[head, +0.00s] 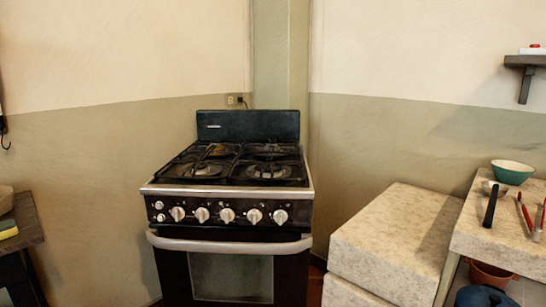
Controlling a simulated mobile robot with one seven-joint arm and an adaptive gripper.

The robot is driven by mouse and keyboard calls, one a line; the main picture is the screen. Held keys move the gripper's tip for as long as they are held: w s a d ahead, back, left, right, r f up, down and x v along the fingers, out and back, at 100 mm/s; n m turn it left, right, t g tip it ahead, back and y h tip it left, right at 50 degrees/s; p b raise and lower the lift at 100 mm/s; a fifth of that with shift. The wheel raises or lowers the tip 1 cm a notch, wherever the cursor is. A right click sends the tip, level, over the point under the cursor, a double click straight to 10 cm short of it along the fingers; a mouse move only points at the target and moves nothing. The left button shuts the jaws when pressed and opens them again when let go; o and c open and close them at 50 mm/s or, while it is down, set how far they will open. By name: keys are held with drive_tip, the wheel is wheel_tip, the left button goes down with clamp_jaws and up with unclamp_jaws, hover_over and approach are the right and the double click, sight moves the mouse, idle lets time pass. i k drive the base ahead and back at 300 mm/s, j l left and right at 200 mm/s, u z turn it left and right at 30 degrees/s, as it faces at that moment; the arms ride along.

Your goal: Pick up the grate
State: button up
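A black gas stove (228,217) stands against the wall in the middle of the head view. Dark grates (236,166) lie across its top over several round burners. The bars are thin and dark against the dark cooktop, so I cannot tell clearly where one grate ends and another begins. A small yellowish-brown patch shows near the back left burner, too small to identify. My gripper is not in view.
A stone-topped block (392,235) stands right of the stove, its top bare. Farther right, a counter (490,240) holds a green bowl (512,171), a black-handled utensil (491,205) and red-handled tongs (526,213). A blue pot (484,297) sits below. A dark table (22,220) stands left.

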sight(239, 162)
drive_tip(key=i+l+z, duration=0.1)
drive_tip(key=i+z, duration=0.5)
drive_tip(key=i, duration=1.15)
